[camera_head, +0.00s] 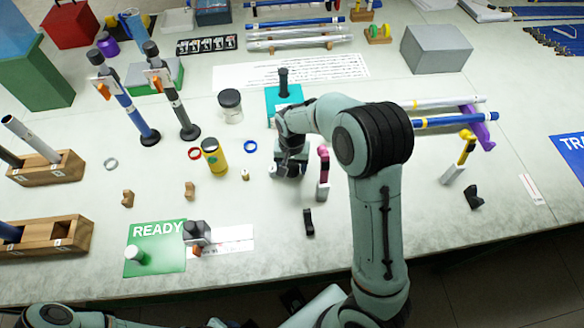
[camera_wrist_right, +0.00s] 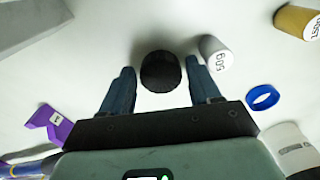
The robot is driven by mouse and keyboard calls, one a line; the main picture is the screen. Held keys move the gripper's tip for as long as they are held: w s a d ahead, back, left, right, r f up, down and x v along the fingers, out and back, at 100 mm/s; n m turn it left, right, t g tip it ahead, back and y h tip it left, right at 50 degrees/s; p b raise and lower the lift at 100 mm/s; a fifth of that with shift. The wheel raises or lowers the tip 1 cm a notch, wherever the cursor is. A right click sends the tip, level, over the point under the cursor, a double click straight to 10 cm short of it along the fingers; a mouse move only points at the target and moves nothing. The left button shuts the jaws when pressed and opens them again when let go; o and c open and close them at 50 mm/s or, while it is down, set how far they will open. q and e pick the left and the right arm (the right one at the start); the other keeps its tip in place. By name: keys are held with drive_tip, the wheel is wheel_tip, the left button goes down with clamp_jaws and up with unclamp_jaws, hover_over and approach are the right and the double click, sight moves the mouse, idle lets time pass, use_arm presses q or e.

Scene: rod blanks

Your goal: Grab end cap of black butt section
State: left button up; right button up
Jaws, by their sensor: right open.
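A round black cap (camera_wrist_right: 161,72), seen from above, stands between the two fingers of my right gripper (camera_wrist_right: 160,88) in the right wrist view. The fingers are apart, with a gap on each side of the cap. In the head view my right gripper (camera_head: 290,168) is low over the table and hides the cap. A black rod section (camera_head: 175,105) with an orange-marked seat stands upright on a round base at the left, beside a similar blue one (camera_head: 128,105). My left gripper is out of frame.
A grey weight (camera_wrist_right: 215,52) stands close to one finger, with a gold weight (camera_wrist_right: 297,22) beyond it. A blue ring (camera_wrist_right: 263,97) lies nearby. A pink-topped tool (camera_head: 323,175) stands right of my gripper. A green READY mat (camera_head: 160,262) lies front left.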

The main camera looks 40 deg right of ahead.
drive_tip(key=shift+c, duration=0.3)
drive_tip(key=c, duration=0.7)
